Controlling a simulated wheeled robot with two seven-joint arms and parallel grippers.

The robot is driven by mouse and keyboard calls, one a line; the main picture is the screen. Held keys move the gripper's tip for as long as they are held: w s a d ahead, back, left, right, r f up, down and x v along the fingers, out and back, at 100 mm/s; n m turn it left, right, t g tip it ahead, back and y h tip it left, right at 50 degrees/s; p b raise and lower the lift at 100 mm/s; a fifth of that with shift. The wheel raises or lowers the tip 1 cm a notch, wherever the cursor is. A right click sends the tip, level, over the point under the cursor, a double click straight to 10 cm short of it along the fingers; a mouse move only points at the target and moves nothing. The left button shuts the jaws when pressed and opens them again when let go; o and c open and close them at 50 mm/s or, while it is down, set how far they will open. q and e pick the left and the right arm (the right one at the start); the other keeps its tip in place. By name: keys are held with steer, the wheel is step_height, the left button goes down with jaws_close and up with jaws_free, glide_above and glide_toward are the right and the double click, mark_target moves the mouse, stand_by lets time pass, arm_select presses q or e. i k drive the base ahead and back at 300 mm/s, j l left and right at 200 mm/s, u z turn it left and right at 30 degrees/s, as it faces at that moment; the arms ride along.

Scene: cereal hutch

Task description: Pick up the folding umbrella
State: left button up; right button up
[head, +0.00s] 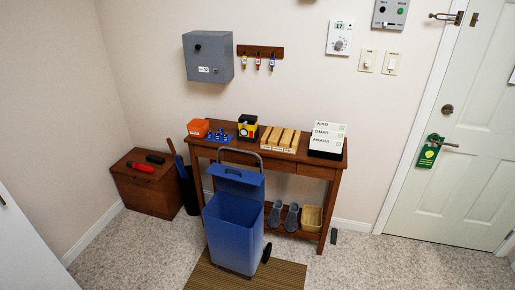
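Two short, roughly cylindrical items lie on the lid of a brown wooden chest (146,192) at the left wall. One is a red item (142,168) with a dark end; the other is a black item (155,158) just behind it and to its right. Either could be the folding umbrella; at this size I cannot tell which. Both lie flat and a little apart, with nothing on top of them. Neither of my grippers is in view.
A blue wheeled cart (232,235) stands on a brown mat (280,275) before a wooden console table (322,172) with boxes on top. A dark bin (190,192) holding a long item stands between chest and table. Carpet before the chest is clear.

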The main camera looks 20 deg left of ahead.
mark_target(136, 165)
steer(key=u, duration=1.5)
steer(key=i+j, duration=0.1)
steer(key=i, duration=0.3)
steer(key=i+z, duration=0.1)
steer(key=i, duration=0.3)
steer(key=j, duration=0.1)
